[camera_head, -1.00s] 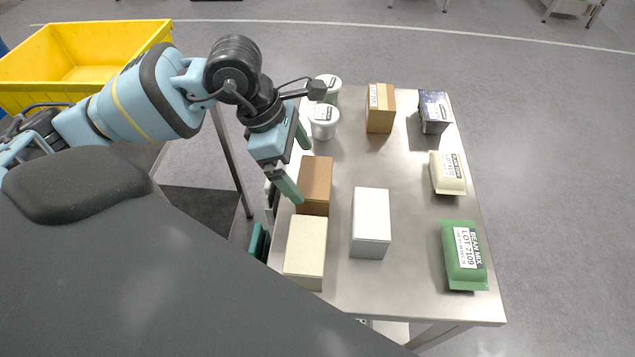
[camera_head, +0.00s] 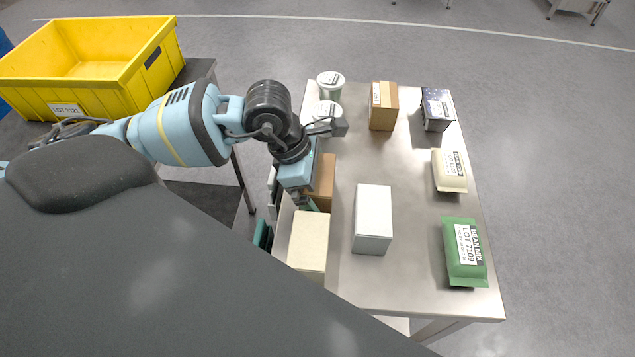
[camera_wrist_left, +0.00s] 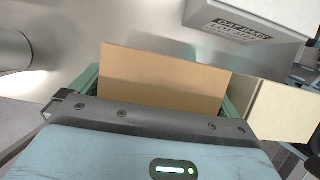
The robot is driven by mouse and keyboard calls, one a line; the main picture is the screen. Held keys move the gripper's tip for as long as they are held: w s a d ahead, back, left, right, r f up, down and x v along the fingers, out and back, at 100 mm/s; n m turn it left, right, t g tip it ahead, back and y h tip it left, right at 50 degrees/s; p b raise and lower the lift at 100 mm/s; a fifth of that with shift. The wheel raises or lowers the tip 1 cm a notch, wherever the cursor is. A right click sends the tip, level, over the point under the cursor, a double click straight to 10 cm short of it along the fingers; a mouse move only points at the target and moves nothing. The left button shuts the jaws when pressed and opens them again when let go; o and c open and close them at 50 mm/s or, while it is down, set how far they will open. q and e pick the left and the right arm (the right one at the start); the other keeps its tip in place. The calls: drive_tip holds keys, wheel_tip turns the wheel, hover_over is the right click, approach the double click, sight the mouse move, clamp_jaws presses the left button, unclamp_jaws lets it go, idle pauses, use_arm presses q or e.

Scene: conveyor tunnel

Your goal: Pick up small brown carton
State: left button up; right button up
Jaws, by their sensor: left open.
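A brown carton (camera_head: 326,180) stands near the left edge of the metal table, partly hidden by my left gripper. In the left wrist view its brown face (camera_wrist_left: 165,78) lies between the two green fingers. My left gripper (camera_head: 307,202) is open and reaches down over the carton, with a finger along each side. I cannot tell whether the fingers touch it. A second brown carton (camera_head: 383,108), with a white label, stands at the back of the table, apart from the gripper. My right gripper is not in view.
A cream box (camera_head: 308,242) stands close in front of the carton, and a white box (camera_head: 373,220) to its right. White tubs (camera_head: 330,84) are behind. A dark box (camera_head: 436,109), a cream pack (camera_head: 449,171) and a green bag (camera_head: 464,251) line the right side. A yellow bin (camera_head: 100,67) is at left.

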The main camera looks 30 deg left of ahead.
use_arm(q)
drive_tip(key=c, duration=0.8)
drive_tip(key=shift+r, duration=5.05)
drive_tip(key=shift+c, duration=0.2)
drive_tip(key=o, duration=0.5)
drive_tip(key=c, duration=0.8)
